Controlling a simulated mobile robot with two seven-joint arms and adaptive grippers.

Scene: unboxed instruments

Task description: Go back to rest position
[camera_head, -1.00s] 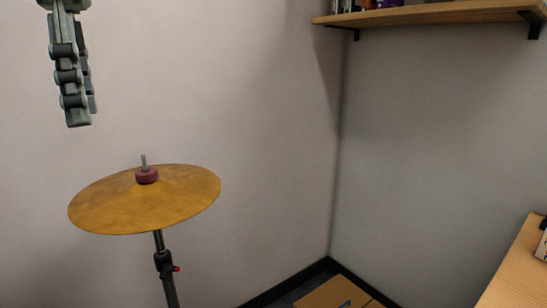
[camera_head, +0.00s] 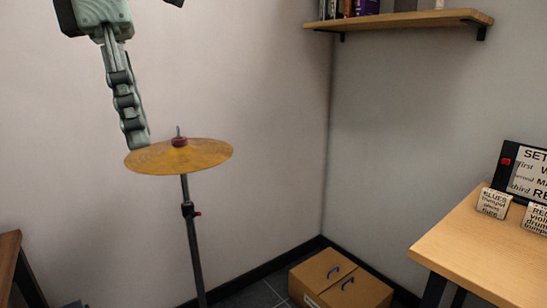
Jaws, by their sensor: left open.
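My left gripper (camera_head: 137,138) hangs down from the top left of the head view. Its fingers are seen nearly edge-on, one mostly behind the other, and they look empty. The fingertips overlap the back left part of the cymbal in the picture; I cannot tell whether they touch it. The golden cymbal (camera_head: 190,160) sits level on a dark stand (camera_head: 192,240), with a red felt (camera_head: 179,142) and a metal rod at its top. My right gripper is not in view.
A closed cardboard box (camera_head: 338,276) stands on the dark floor in the corner. A wooden table (camera_head: 470,250) with small cards and a framed sign (camera_head: 525,172) is at right. A wall shelf (camera_head: 410,20) holds books. A brown furniture edge (camera_head: 10,255) shows at lower left.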

